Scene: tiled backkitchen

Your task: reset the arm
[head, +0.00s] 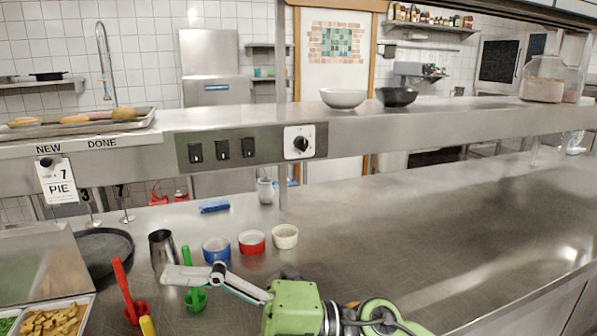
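My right gripper (188,275) shows at the bottom middle, its arm coming in from the lower right and its fingers pointing left. The fingers are seen from the side and overlap, so I cannot tell whether they are open or shut. They pass in front of the steel counter, close in the picture to a metal cup (162,246) and a green scoop (196,299). I see nothing clearly held. My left gripper is not in view.
Blue (216,250), red (252,242) and cream (285,236) bowls stand behind the gripper. A dark pan (101,251), a red-handled utensil (124,287) and a food tray (54,322) are left. The counter (420,235) is clear on the right, below a raised shelf (440,121).

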